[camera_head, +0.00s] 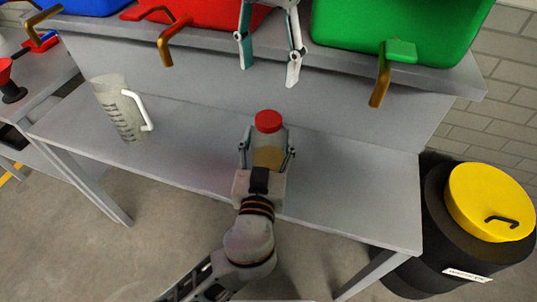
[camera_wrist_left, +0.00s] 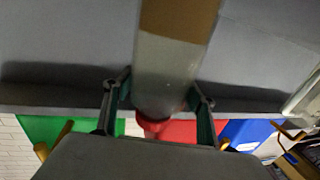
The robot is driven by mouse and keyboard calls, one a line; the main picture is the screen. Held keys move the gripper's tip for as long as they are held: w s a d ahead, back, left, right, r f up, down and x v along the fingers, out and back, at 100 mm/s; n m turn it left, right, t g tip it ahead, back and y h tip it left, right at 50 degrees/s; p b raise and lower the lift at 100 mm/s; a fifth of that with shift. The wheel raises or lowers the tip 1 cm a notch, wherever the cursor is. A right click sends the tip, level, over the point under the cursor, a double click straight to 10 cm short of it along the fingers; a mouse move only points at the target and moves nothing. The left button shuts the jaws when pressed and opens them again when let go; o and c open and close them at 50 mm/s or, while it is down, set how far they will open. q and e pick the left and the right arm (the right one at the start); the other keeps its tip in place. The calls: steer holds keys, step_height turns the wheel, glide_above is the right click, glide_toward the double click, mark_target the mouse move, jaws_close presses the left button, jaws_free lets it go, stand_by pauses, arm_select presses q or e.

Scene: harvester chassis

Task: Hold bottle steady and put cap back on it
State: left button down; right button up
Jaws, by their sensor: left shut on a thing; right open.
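A clear bottle (camera_head: 268,150) with tan contents stands upright on the grey bench. A red cap (camera_head: 268,121) sits on its top; whether it is screwed tight I cannot tell. My left gripper (camera_head: 267,158) is shut around the bottle from the front, one finger on each side. In the left wrist view the bottle (camera_wrist_left: 175,62) runs between the fingers, with part of the red cap (camera_wrist_left: 152,127) showing beyond. My right gripper (camera_head: 268,70) is open and empty, above and behind the cap, apart from it, pointing down.
A measuring jug (camera_head: 118,110) with a white handle stands left on the bench (camera_head: 350,185). Red (camera_head: 205,12) and green (camera_head: 400,25) tanks with taps sit on the shelf behind. A yellow-lidded black bin (camera_head: 490,200) is at right. The bench right of the bottle is clear.

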arm_select(q)
steer(key=c, duration=0.7)
jaws_free()
steer(key=s, duration=0.4)
steer(key=s+a, duration=0.1)
steer(key=s, duration=0.7)
steer(key=shift+a, duration=0.25)
